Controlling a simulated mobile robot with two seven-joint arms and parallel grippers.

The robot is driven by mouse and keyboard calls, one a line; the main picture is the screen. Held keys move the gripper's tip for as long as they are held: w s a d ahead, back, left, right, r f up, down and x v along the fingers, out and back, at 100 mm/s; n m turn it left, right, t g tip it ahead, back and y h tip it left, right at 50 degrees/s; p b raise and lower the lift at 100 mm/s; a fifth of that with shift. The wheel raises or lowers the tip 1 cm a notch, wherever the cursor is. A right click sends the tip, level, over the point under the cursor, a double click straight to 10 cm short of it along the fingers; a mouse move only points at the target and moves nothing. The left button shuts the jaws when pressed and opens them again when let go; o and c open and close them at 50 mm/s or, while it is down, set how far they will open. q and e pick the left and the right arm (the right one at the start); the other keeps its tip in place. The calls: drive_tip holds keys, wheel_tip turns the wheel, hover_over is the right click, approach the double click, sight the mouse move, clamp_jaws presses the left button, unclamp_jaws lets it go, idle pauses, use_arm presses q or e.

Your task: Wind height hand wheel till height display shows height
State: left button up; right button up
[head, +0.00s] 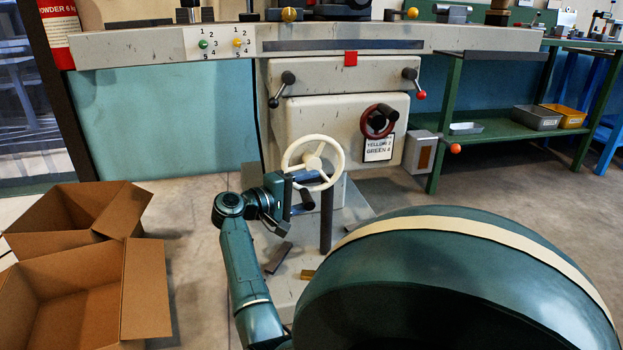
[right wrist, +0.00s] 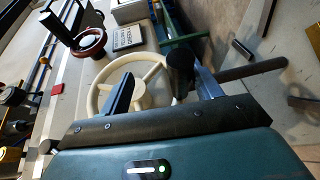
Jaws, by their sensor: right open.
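A cream hand wheel (head: 335,152) with spokes stands at the front of the grey machine (head: 350,60). Its dark cylindrical handle (right wrist: 181,75) shows in the right wrist view. My right gripper (head: 297,190) is at the wheel's lower left side. In the right wrist view the gripper (right wrist: 164,76) is open, its fingers apart, with the rim and handle between them; contact cannot be told. A dark red wheel (head: 368,124) is further right. A placard (head: 378,149) reads yellow 2, green 4. Green (head: 203,44) and yellow (head: 236,43) markers sit among digits 1 to 5; their readings are unclear.
Open cardboard boxes (head: 145,290) stand on the floor at left. Two ball-ended levers (head: 288,78) flank the machine's front panel. A dark post (head: 326,220) stands below the cream wheel. A green bench (head: 490,130) with trays is at right.

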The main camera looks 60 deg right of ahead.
drive_tip(key=o, duration=0.8)
drive_tip(key=r, duration=0.6)
drive_tip(key=shift+d, duration=0.2)
drive_tip(key=shift+r, duration=0.6)
drive_tip(key=f, duration=0.1)
drive_tip(key=w+f, duration=0.1)
drive_tip(key=a+f, duration=0.1)
drive_tip(key=shift+w+t, duration=0.15)
drive_tip(key=shift+t, duration=0.15)
drive_tip(key=shift+c, duration=0.3)
drive_tip(key=shift+r, duration=0.15)
drive_tip(key=shift+c, duration=0.6)
drive_tip(key=shift+w+a, duration=0.2)
drive_tip(key=shift+a, duration=0.15)
drive_tip(key=shift+c, duration=0.9)
drive_tip(key=shift+a+r, duration=0.1)
drive_tip(key=shift+a, duration=0.15)
drive_tip(key=c, duration=0.5)
drive_tip(key=shift+s, duration=0.15)
